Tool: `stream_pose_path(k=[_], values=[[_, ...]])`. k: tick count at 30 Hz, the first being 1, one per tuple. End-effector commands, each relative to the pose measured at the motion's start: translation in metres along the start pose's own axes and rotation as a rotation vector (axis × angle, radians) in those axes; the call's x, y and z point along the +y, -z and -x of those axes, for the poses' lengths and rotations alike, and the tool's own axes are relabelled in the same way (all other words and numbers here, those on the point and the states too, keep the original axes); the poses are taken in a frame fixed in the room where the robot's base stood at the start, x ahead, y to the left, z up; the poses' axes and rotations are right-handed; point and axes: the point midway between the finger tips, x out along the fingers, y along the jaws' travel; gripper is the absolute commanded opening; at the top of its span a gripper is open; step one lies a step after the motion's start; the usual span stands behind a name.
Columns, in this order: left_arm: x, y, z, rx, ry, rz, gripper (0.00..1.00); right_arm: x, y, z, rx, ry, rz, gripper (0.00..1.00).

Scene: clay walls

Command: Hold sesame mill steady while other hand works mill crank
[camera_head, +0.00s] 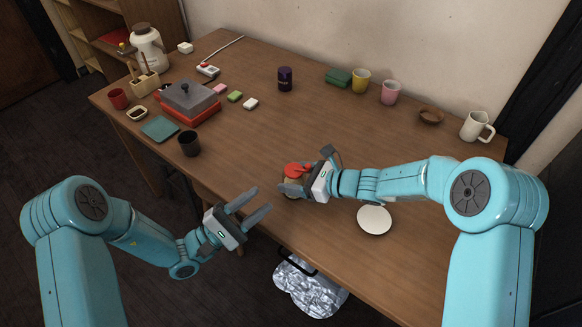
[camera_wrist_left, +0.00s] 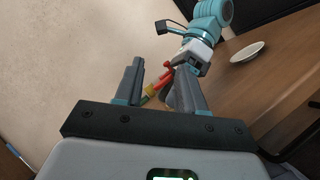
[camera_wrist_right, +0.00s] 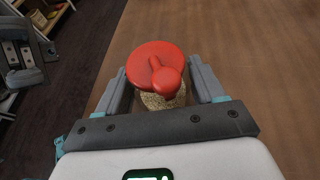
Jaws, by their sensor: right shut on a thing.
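The sesame mill (camera_head: 296,170) has a red top with a red crank knob, over a clear body of pale seeds (camera_wrist_right: 160,101). It stands upright near the table's front edge; whether its base touches the table is hidden. My right gripper (camera_head: 296,188) is shut on the mill's body, one finger on each side. The red crank knob (camera_wrist_right: 166,82) is uncovered above the fingers. My left gripper (camera_head: 263,199) is open and empty, just left of and in front of the mill. In the left wrist view, the red crank (camera_wrist_left: 165,72) shows between its fingers, some distance beyond them.
A white plate (camera_head: 374,220) lies right of the mill, below my right arm. A dark cup (camera_head: 189,143), a red-based box with a grey lid (camera_head: 188,102) and small blocks stand left. Cups line the back. A silvery bag (camera_head: 308,288) is below the front edge.

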Motion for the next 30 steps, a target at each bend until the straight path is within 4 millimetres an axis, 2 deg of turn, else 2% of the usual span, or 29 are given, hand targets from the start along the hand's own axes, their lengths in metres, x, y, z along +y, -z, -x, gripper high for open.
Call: stream_pose_path(k=[1, 6, 15, 19, 25, 27, 30], values=[[0.008, 0.004, -0.005, -0.078, 0.027, -0.167, 0.39, 0.000, 0.001, 0.000, 0.002, 0.000, 0.000, 0.29], [0.026, 0.015, -0.019, -0.365, 0.114, -0.727, 0.39, 0.000, 0.001, 0.000, 0.002, 0.000, 0.000, 0.29], [0.060, 0.051, -0.031, -0.879, 0.270, -1.557, 0.39, 0.000, 0.001, 0.000, 0.002, 0.000, 0.000, 0.29], [0.081, 0.067, -0.038, -1.053, 0.355, -1.794, 0.39, 0.000, 0.001, 0.000, 0.002, 0.000, 0.000, 0.29], [0.106, 0.077, -0.054, -1.174, 0.458, -1.961, 0.39, 0.000, 0.001, 0.000, 0.002, 0.000, 0.000, 0.29], [0.109, 0.076, -0.063, -1.187, 0.457, -1.991, 0.39, 0.000, 0.001, 0.000, 0.002, 0.000, 0.000, 0.29], [0.097, 0.070, -0.075, -1.212, 0.437, -1.982, 0.39, 0.000, 0.001, 0.000, 0.002, 0.000, 0.000, 0.29]])
